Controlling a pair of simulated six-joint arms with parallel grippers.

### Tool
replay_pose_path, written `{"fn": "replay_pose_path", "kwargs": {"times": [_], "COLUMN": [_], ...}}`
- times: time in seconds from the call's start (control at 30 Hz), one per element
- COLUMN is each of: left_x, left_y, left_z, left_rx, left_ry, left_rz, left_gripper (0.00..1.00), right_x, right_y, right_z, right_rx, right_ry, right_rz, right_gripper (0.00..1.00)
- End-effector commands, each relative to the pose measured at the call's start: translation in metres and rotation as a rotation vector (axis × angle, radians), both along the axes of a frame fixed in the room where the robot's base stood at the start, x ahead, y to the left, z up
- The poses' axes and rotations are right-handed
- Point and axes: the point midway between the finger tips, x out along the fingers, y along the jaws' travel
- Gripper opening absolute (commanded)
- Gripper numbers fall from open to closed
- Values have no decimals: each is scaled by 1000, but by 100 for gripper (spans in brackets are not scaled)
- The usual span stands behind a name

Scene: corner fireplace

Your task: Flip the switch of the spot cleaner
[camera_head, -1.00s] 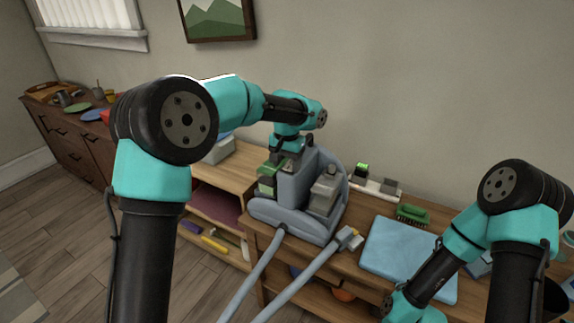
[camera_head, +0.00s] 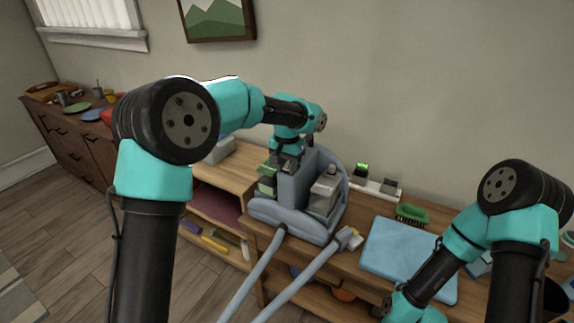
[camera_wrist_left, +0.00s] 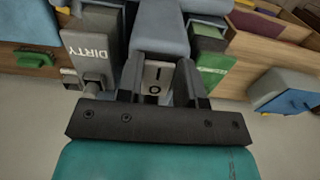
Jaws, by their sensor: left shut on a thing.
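The spot cleaner (camera_head: 292,218) is a blue-grey machine with two hoses, standing on the wooden bench. In the left wrist view, the light switch plate (camera_wrist_left: 156,82) marked I and O lies between the fingers of this gripper (camera_wrist_left: 163,66). The gripper is shut on the switch; the exact contact is partly hidden by the fingers. A grey tank (camera_wrist_left: 88,48) marked DIRTY is on the left of it and a green tank (camera_wrist_left: 210,58) on the right.
A light-blue folded cloth (camera_head: 395,255) and a green brush (camera_head: 412,214) lie to the right of the machine. Small items sit on a white tray (camera_head: 374,187) near the wall. A darker cabinet (camera_head: 75,145) with dishes stands at far left.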

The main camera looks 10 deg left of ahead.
Motion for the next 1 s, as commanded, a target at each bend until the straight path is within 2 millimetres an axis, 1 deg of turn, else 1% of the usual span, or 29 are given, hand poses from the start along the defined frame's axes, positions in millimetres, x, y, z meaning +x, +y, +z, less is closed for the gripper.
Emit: {"fn": "replay_pose_path", "kwargs": {"times": [0.17, 0.6, 1.0], "left_x": [2, 6, 6], "left_y": [-1, -2, -2], "left_z": [0, 4, 5], "left_rx": [11, 81, 88], "left_ry": [26, 218, 241], "left_rz": [1, 0, 0], "left_gripper": [10, 10, 10], "right_x": [0, 0, 0], "right_y": [0, 0, 0], "right_z": [0, 0, 0], "right_rx": [0, 0, 0], "right_ry": [0, 0, 0], "right_rz": [0, 0, 0], "right_gripper": [0, 0, 0]}}
